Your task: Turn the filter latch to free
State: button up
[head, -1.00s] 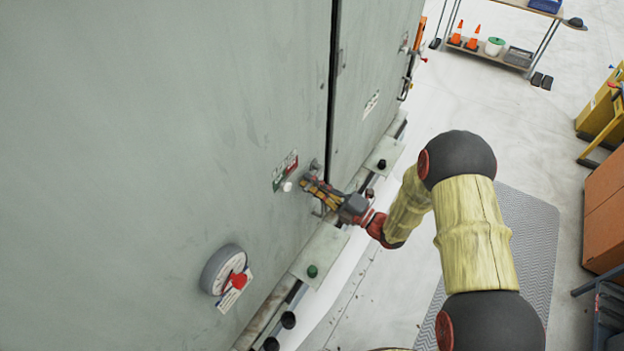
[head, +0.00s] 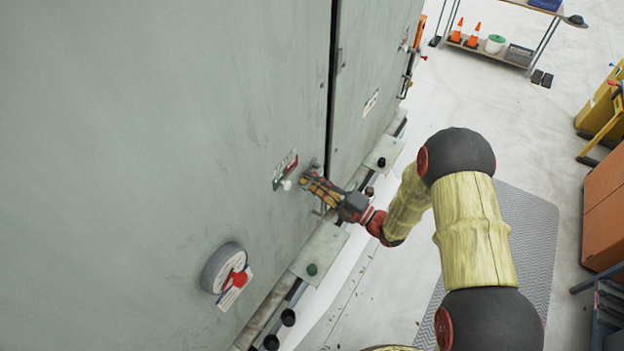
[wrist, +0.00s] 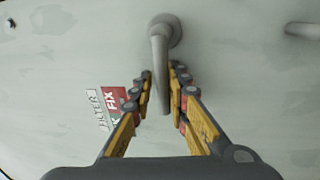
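The filter latch (wrist: 160,60) is a grey lever handle on a round boss, fixed to the pale green-grey panel. In the wrist view its lever points down from the boss, towards my gripper. The red, white and green label (wrist: 110,106) reading FILTER and FIX is left of the lever, partly hidden by my left finger. In the head view my gripper (head: 304,180) reaches the panel beside the label (head: 285,169) and mostly hides the latch.
A round grey dial (head: 222,268) with a red knob is on the panel at lower left. Another handle (wrist: 303,30) is at the right in the wrist view.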

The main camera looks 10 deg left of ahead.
jog(key=shift+d, duration=0.1)
jog(key=v, duration=1.2)
dwell(0.4)
